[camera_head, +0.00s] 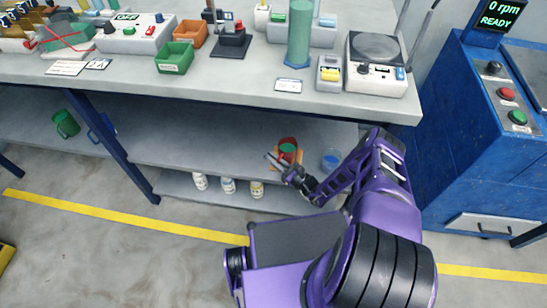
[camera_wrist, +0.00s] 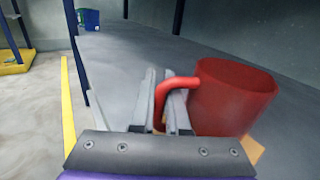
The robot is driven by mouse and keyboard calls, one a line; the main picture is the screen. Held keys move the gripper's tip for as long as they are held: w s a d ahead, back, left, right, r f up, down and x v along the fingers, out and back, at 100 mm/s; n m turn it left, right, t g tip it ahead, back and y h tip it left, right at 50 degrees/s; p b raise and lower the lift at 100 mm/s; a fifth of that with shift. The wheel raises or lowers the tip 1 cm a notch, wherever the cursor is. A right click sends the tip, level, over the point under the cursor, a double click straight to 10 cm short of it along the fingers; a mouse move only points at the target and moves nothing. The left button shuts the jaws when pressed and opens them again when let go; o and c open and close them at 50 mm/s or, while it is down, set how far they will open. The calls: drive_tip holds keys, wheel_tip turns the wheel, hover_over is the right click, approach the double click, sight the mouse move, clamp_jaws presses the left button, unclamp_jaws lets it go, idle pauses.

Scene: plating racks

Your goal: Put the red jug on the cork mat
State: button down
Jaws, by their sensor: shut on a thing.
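The red jug (camera_head: 289,157) is at the right part of the middle shelf under the bench; it fills the right of the wrist view (camera_wrist: 232,98), looking upright. My gripper (camera_head: 272,160) is shut on its handle, which sits between the two fingers (camera_wrist: 163,100) in the wrist view. A tan edge that looks like the cork mat (camera_wrist: 252,151) shows below and right of the jug. Most of the mat is hidden by the jug and gripper. I cannot tell whether the jug touches the mat.
A green jug (camera_head: 66,124) is far left near a bench leg (camera_head: 110,150). White bottles (camera_head: 228,186) stand on the lower shelf. The benchtop (camera_head: 230,85) is overhead. The shelf left of the jug is clear.

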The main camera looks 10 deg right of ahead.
drive_tip(key=c, duration=1.4)
unclamp_jaws()
drive_tip(key=shift+f, duration=0.1)
drive_tip(key=o, duration=0.5)
